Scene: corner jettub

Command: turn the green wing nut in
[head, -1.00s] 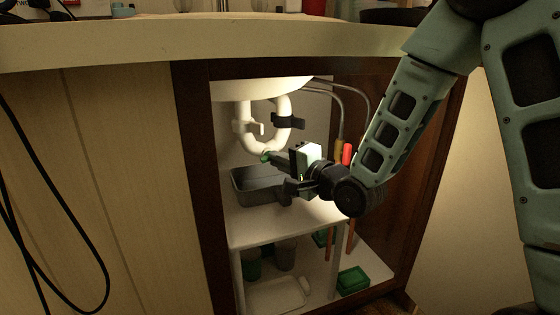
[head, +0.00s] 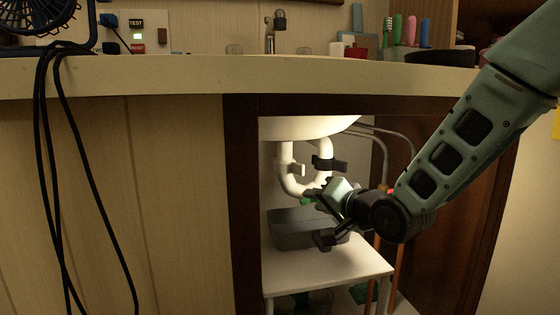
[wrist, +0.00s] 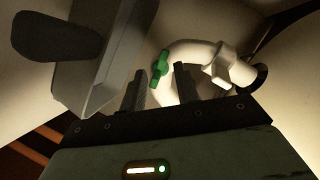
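The green wing nut (wrist: 160,68) shows in the wrist view at the bend of the white drain pipe (wrist: 190,50), just beyond the fingertips. In the head view only a bit of the green nut (head: 307,202) shows below the pipe bend (head: 297,187). My gripper (wrist: 161,82) has its two dark fingers apart, with the nut seen in the gap toward their tips. Whether a finger touches the nut I cannot tell. In the head view my gripper (head: 319,216) is inside the cabinet, just under the trap, above the shelf.
A grey tray (head: 285,235) stands on the white shelf (head: 335,268) under the trap. White and black fittings (head: 328,163) stick out from the pipe. The dark cabinet frame (head: 243,200) bounds the opening at the left. The countertop (head: 200,78) runs above.

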